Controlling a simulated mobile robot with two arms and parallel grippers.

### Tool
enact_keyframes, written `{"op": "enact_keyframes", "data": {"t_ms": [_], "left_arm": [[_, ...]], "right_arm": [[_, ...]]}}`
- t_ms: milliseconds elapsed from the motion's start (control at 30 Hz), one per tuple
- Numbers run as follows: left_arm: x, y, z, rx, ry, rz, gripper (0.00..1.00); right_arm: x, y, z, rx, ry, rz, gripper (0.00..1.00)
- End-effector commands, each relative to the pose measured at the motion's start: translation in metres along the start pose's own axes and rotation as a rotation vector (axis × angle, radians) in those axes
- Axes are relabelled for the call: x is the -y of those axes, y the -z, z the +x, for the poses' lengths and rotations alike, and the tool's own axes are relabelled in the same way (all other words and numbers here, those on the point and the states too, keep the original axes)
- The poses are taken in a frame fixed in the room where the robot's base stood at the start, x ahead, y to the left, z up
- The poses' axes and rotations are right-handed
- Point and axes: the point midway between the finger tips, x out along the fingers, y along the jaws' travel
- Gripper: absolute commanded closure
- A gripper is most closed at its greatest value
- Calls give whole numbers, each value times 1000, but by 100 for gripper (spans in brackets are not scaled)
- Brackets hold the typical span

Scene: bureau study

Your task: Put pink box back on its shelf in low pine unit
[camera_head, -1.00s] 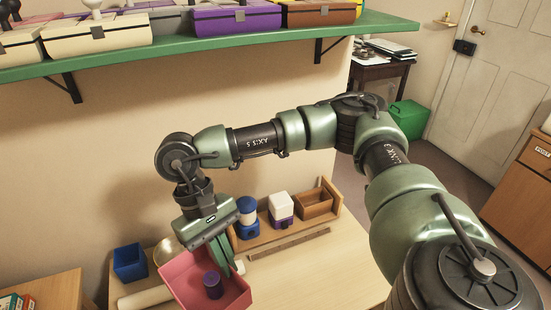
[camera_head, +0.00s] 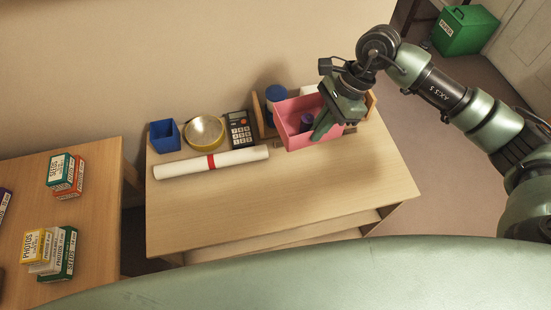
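The pink box (camera_head: 293,112) is an open-topped bin with a small purple object (camera_head: 307,121) inside. My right gripper (camera_head: 325,122) is at its right side, shut on its wall as far as I can see; the fingertips are partly hidden. The box is held over the back right of a low pine unit (camera_head: 250,205), in front of a small wooden organiser. A shelf board (camera_head: 300,238) shows under the unit's top at the front; its inside is mostly hidden. My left gripper is not in view.
On the unit's top are a blue bin (camera_head: 165,136), a round dish (camera_head: 204,132), a calculator (camera_head: 240,128), a rolled white paper (camera_head: 210,162) and a blue-lidded jar (camera_head: 276,97). The top's front is clear. A desk (camera_head: 95,215) with small boxes stands left. A green bin (camera_head: 465,30) stands back right.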

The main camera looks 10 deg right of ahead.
Motion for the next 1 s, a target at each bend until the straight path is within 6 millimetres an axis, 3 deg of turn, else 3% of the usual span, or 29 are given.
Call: {"op": "enact_keyframes", "data": {"t_ms": [133,233,700,1000], "left_arm": [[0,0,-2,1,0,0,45],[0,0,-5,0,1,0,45],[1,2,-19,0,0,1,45],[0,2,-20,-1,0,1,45]], "right_arm": [[4,8,3,2,39,95,100],[4,15,16,2,42,112,100],[3,60,127,2,41,108,100],[3,74,157,1,43,105,100]]}}
